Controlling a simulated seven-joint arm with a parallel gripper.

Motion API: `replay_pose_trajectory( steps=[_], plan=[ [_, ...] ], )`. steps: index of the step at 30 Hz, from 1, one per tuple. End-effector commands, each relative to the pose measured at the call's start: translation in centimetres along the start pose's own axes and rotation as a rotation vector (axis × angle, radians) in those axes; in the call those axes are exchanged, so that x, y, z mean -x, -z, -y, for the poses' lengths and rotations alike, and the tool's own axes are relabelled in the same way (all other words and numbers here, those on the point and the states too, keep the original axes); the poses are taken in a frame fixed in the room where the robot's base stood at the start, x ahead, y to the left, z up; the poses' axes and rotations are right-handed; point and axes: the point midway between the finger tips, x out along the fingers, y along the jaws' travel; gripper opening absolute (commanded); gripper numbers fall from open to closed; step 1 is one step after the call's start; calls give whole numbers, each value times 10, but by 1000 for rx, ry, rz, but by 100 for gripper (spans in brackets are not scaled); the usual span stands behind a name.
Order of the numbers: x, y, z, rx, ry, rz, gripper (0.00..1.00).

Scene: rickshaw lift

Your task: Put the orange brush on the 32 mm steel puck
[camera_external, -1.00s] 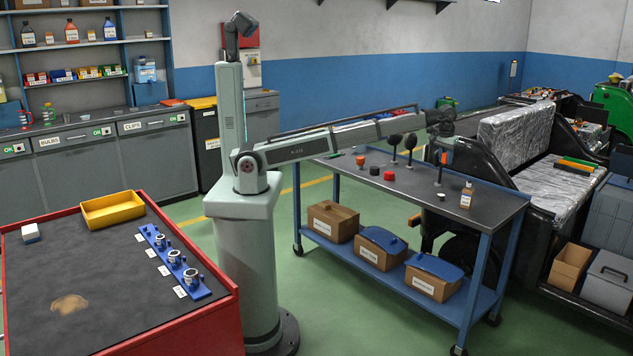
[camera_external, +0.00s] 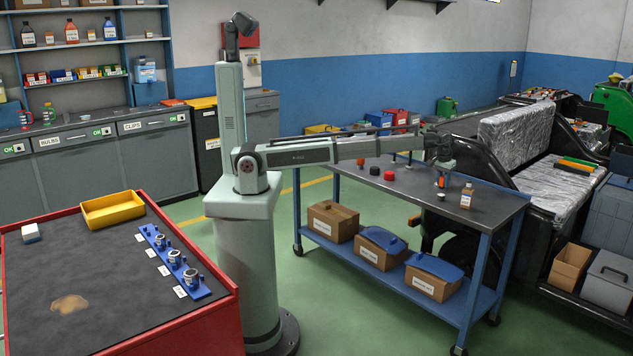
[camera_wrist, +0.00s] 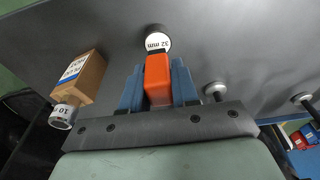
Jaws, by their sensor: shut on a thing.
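My gripper (camera_external: 440,167) is low over the right part of the blue-legged table in the external view. It is shut on the orange brush (camera_external: 441,182), whose lower end points down. In the wrist view the orange brush (camera_wrist: 158,78) sits between my blue fingers (camera_wrist: 158,92). The steel puck (camera_wrist: 157,42), with a white top marked "32 mm", is just beyond the brush. In the external view the small puck (camera_external: 441,195) lies on the table just below the brush. They look slightly apart, but I cannot be sure of contact.
A red piece (camera_external: 388,175), a dark piece (camera_external: 374,171) and an orange-red piece (camera_external: 360,162) stand further left. Two round-headed metal posts (camera_wrist: 215,90) show at the right in the wrist view.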

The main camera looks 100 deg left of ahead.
Motion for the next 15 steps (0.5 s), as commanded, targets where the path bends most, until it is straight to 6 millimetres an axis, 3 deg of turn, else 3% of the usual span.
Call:
replay_pose_trajectory(
  steps=[6, 15],
  plan=[
    [-26, -4, 0, 0, 1, 1, 0],
    [-28, -4, 0, 0, 0, 0, 0]
  ],
)
